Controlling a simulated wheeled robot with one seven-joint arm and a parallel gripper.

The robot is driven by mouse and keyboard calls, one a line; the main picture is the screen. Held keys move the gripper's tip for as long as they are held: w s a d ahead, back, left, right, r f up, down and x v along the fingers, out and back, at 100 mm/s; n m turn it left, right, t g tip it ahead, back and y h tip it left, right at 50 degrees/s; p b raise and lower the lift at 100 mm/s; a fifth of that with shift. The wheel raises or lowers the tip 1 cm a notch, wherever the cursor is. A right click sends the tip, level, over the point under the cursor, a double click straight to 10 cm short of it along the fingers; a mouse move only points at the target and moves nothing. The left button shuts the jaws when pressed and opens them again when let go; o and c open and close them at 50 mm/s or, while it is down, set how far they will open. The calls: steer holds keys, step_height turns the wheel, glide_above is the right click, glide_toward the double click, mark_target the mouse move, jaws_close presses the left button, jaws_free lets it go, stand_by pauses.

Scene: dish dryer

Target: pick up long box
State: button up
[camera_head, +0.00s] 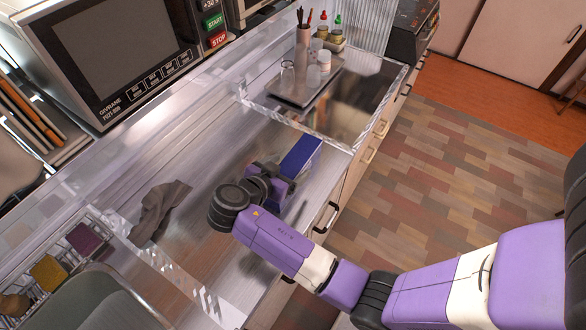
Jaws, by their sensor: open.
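A long blue box (303,155) lies on the metal counter, near its front edge and just left of the clear-walled sink area. My gripper (280,172) is at the near end of the box, low over the counter. The gripper is open. My wrist and the gripper body cover the near end of the box and most of the fingers. I cannot tell whether the fingers touch the box or are around it.
A grey cloth (158,208) lies to the left on the counter (215,150). A microwave (115,50) stands behind. A tray (302,88) with jars and a utensil cup (303,45) is beyond the box. A dish rack (75,245) is at lower left.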

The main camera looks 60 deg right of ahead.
steer(key=shift+p+x, duration=0.3)
steer(key=shift+x, duration=1.35)
steer(key=shift+a+f, duration=0.1)
steer(key=shift+f, duration=0.05)
steer(key=c, duration=1.6)
steer(key=shift+c, duration=0.2)
